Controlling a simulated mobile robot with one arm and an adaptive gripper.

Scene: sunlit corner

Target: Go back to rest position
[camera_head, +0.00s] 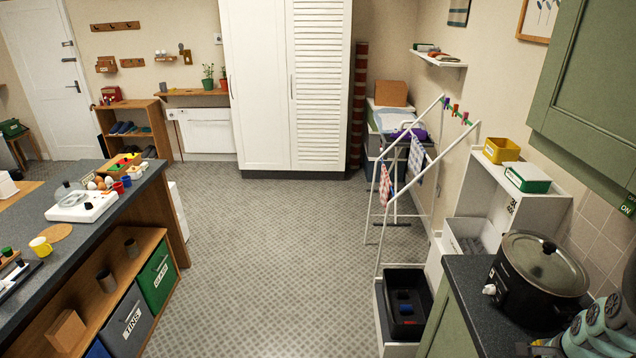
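My gripper cannot be made out in the head camera view. A grey-teal shape with several ringed round faces (597,322) is cut off at the bottom right corner, with a dark part beside it at the right edge. I cannot tell whether it is part of my arm or a thing on the counter. No object is seen held.
A grey floor (270,235) lies clear ahead, up to a white wardrobe (262,80). An island counter (112,207) stands left. At right are a drying rack (411,213) and a dark counter (470,280) with a black slow cooker (535,285). A green cupboard (590,90) hangs above.

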